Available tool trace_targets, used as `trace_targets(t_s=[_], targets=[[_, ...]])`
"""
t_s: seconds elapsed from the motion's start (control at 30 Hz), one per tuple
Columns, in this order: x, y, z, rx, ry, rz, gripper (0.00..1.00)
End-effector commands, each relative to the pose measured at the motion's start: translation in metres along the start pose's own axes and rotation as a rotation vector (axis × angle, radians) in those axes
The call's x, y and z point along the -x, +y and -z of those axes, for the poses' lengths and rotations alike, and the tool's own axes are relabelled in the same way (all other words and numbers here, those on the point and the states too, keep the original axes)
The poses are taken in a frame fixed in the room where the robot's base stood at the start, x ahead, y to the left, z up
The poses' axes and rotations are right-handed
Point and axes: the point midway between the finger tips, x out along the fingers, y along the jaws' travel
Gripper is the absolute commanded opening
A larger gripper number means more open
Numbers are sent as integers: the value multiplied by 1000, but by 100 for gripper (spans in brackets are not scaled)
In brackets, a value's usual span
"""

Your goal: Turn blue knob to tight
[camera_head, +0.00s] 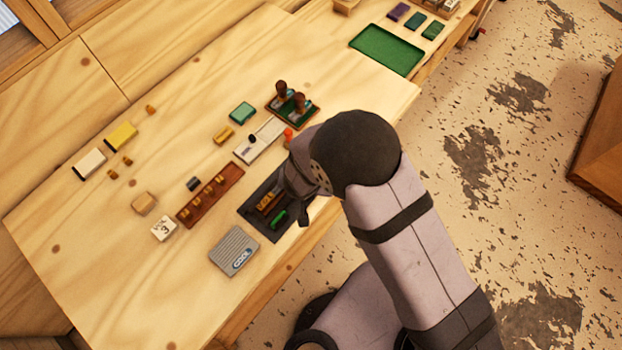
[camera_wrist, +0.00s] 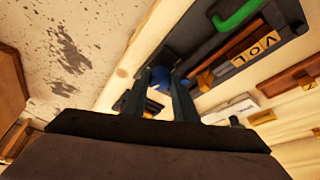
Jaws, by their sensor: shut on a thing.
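The blue knob (camera_wrist: 159,78) shows in the wrist view between the two fingers of my gripper (camera_wrist: 166,88). The fingers are shut on its sides, and they hide part of it. The knob is at the end of a dark tray (camera_wrist: 180,38). In the head view my gripper (camera_head: 294,205) is over the right side of this dark tray (camera_head: 250,219), and the knob is hidden behind my gripper and arm. Any mark for tight is not readable.
The tray holds a green handle (camera_wrist: 238,14) and a brown strip with yellow letter tiles (camera_wrist: 262,45). A grey box (camera_head: 233,252) and a brown rack (camera_head: 209,195) lie to the left. A pale panel with a red knob (camera_head: 288,134) is behind. The table's front edge is close.

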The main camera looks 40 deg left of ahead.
Motion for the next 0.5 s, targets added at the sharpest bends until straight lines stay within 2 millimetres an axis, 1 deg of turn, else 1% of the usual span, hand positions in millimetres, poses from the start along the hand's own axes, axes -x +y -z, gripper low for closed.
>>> trace_targets(t_s=[0.03,0.27,0.5], targets=[[1,-2,4,-31,8,-10,4],[1,-3,4,-180,7,-71,4],[1,-5,4,-373,6,-150,4]])
